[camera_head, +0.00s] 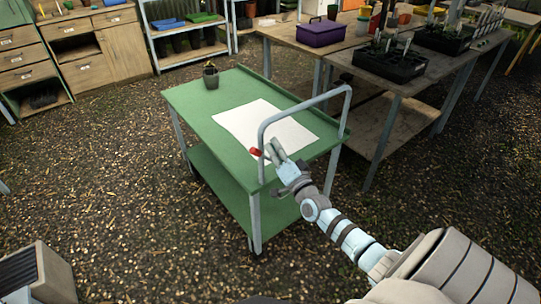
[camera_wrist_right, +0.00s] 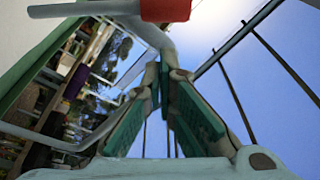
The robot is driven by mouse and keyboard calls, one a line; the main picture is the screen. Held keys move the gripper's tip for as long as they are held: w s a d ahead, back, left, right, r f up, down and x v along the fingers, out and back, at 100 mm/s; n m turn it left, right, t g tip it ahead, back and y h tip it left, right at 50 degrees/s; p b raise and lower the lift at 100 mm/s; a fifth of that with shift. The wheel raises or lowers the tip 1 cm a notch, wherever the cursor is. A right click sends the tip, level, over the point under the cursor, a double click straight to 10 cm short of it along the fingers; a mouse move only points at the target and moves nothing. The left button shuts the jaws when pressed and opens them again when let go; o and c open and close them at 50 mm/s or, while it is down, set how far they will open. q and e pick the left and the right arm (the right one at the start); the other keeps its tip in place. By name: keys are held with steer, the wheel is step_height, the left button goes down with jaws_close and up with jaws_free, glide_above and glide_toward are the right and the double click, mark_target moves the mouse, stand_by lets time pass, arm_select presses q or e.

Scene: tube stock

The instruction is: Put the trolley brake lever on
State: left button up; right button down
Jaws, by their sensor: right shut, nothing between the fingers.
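The green trolley (camera_head: 185,97) stands in the middle of the head view, with a grey tube handle (camera_head: 300,104) at its near right end. The brake lever's red grip (camera_head: 256,152) shows beside the handle's left post. It also shows at the top of the right wrist view (camera_wrist_right: 165,9), just beyond my fingertips. My right gripper (camera_head: 273,148) is shut and empty, close to the right of the red grip. In the right wrist view its green-padded fingers (camera_wrist_right: 167,65) come together at the tips. Whether they touch the lever I cannot tell. My left gripper is not in view.
A white sheet (camera_head: 250,122) and a small potted plant (camera_head: 210,75) are on the trolley top. A wooden bench (camera_head: 395,85) with plant trays and a purple box (camera_head: 320,33) stands close behind on the right. The gravel floor to the left is clear.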

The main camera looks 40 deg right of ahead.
steer(key=shift+w+a+f, duration=0.35)
steer(key=shift+a+f, duration=0.1)
steer(key=shift+a, duration=0.2)
steer(key=shift+d, duration=0.1)
steer(key=shift+a+f+n+b, duration=0.2)
steer(key=shift+a+n+b, duration=0.15)
steer(key=shift+n, duration=0.05)
